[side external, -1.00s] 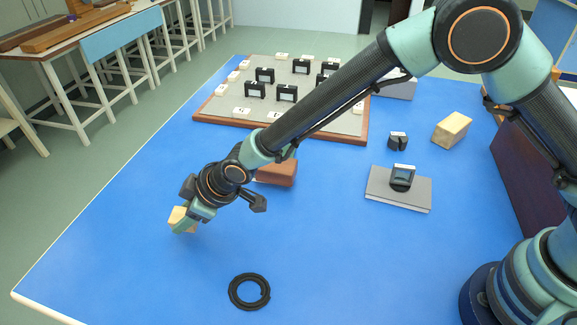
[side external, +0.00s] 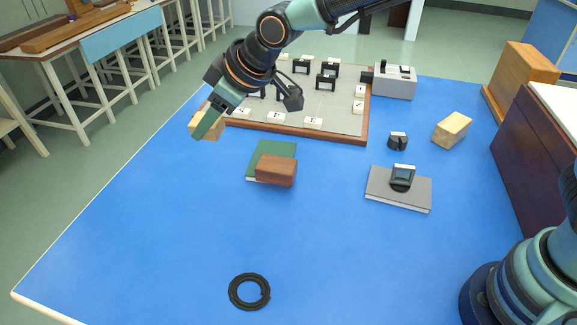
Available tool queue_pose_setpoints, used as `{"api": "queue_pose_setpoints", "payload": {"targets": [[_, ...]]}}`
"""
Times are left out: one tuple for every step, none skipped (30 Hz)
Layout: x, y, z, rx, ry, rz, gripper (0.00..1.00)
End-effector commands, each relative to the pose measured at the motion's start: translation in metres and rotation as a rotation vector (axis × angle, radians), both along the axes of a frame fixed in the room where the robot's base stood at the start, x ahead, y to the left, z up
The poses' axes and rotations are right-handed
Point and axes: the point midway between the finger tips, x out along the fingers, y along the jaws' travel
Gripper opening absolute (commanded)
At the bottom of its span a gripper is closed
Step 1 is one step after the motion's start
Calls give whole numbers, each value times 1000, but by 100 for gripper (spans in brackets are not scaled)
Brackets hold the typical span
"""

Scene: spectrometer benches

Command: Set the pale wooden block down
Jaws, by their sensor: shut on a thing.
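My gripper (side external: 204,124) is at the upper left of the blue table, beside the left front corner of the grey board. It is shut on a pale wooden block (side external: 216,131). A finger covers part of the block. No gap or shadow under the block shows clearly, so I cannot tell its height above the table. A second pale wooden block (side external: 452,130) lies on the table at the right, away from my gripper.
The wood-edged board (side external: 340,124) with black holders and white tags is behind. A reddish-brown block (side external: 276,170) rests on a green book (side external: 262,153). A grey book (side external: 390,194) bears a dark-framed piece. A black coil (side external: 249,291) lies in front. The left front table is clear.

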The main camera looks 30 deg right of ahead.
Motion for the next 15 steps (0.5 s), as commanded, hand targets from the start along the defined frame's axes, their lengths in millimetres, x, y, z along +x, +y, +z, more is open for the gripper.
{"api": "queue_pose_setpoints", "payload": {"targets": [[5,-31,5,1,-3,-51,0],[7,-48,6,2,-2,-78,0],[7,-69,7,2,-3,-114,0],[7,-86,8,2,-2,-140,0],[7,-102,9,1,-2,-168,0],[5,-123,10,2,-3,-204,0],[3,-140,10,2,-3,-233,0],[1,-156,10,1,-4,-261,0],[-4,-177,10,1,-3,-298,0],[-8,-192,9,2,-3,-326,0],[-12,-207,9,1,-4,-354,0],[-18,-226,8,2,-5,-390,0],[-23,-239,7,1,-5,-416,0],[-28,-251,5,2,-4,-441,0],[-35,-266,3,1,-3,-471,0]]}}
